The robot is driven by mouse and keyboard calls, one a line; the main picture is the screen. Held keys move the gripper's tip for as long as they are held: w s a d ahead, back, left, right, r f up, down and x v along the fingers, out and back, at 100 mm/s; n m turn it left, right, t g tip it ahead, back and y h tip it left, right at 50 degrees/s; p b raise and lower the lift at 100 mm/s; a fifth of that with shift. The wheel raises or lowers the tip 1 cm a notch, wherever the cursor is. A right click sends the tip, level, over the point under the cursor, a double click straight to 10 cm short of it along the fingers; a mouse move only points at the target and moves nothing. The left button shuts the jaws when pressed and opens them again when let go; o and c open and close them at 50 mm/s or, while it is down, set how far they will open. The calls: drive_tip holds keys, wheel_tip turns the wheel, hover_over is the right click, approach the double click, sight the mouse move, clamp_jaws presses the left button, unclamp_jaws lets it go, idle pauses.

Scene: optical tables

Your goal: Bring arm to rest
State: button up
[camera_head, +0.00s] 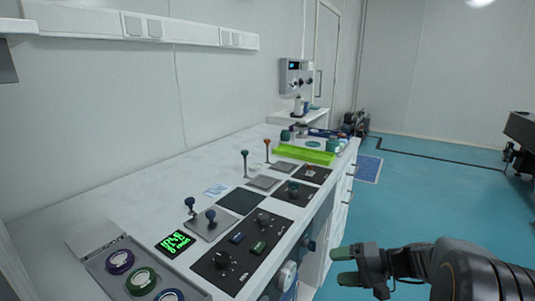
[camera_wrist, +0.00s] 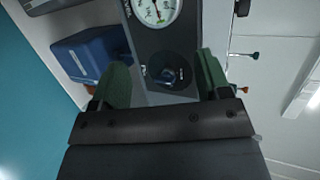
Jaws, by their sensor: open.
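My gripper (camera_head: 347,266) is at the lower right in the head view, beside the front of the white bench (camera_head: 150,205) and apart from it. Its two green-tipped fingers are spread with nothing between them. In the wrist view my gripper (camera_wrist: 160,85) is also open and empty. Beyond the fingers a dark panel shows a round white gauge (camera_wrist: 156,10) and a dark round knob (camera_wrist: 172,70). My dark arm reaches in from the lower right corner of the head view.
The bench top carries control panels (camera_head: 243,250), levers, a green display (camera_head: 175,243) and a bright green tray (camera_head: 303,154). Knobs and gauges stick out of its front near my gripper. A blue box (camera_wrist: 90,55) shows in the wrist view. Teal floor (camera_head: 420,190) lies open to the right.

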drive_tip(key=s+a+r+n+h+p, duration=0.2)
drive_tip(key=s+r+h+p, duration=0.3)
drive_tip(key=r+p, duration=0.5)
drive_tip(key=s+a+r+n+h+p, duration=0.1)
drive_tip(key=s+r+h+p, duration=0.5)
drive_tip(key=r, duration=0.6)
drive_tip(key=n+h+p, duration=0.1)
drive_tip(key=h+p, duration=0.1)
drive_tip(key=p, duration=0.1)
drive_tip(key=shift+s+a+n+g+p, duration=0.3)
drive_tip(key=shift+a+n+p, duration=0.05)
drive_tip(key=shift+n, duration=0.05)
